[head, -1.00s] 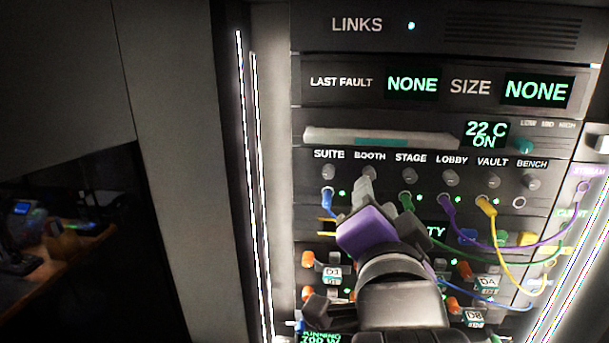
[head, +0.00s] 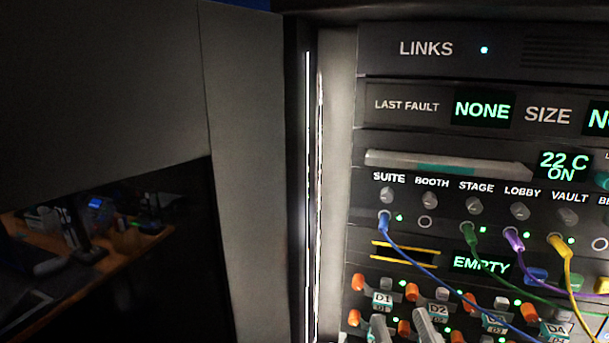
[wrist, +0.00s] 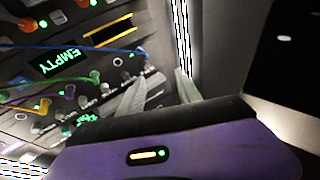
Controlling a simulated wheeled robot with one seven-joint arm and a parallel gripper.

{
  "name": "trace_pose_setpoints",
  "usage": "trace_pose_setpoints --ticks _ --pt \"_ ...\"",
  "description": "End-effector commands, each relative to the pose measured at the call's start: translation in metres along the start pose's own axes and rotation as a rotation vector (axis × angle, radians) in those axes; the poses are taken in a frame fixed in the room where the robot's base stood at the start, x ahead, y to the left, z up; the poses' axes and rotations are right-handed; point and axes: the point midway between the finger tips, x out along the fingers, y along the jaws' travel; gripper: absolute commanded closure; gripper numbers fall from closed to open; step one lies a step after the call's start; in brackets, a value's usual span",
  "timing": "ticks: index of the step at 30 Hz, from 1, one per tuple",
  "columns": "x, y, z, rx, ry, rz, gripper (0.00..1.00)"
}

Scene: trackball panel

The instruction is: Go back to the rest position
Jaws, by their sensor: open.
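My gripper (wrist: 163,80) shows in the wrist view with its purple body and two pale fingers apart. Nothing is between the fingers. They point toward the panel's side edge, near the row of knobs, and I cannot tell the distance. In the head view I cannot make out the gripper for sure. The rack panel (head: 400,68) fills the right of that view. Its BOOTH socket (head: 425,222) is empty. A blue plug (head: 384,218) sits under SUITE, a green plug (head: 470,232) under STAGE, a purple plug (head: 514,240) under LOBBY and a yellow plug (head: 560,246) under VAULT.
Cables droop across the lower panel. Drive bays with orange latches (head: 409,292) lie below the EMPTY display (head: 481,265). A bright light strip (head: 308,180) edges the rack. A grey wall (head: 250,170) and a dim desk (head: 120,250) are at left.

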Motion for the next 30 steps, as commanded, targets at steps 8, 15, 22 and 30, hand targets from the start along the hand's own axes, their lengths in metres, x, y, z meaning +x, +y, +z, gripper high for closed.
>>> trace_pose_setpoints --ticks 8,15,22,30 --pt "-0.092 0.013 0.048 -0.063 -0.093 -0.015 0.59" --pt "-0.176 0.028 0.072 -0.075 -0.207 0.018 0.59" --pt "-0.260 0.039 0.089 -0.047 -0.376 0.081 0.59" --pt "-0.329 0.042 0.103 -0.028 -0.563 0.137 0.59"
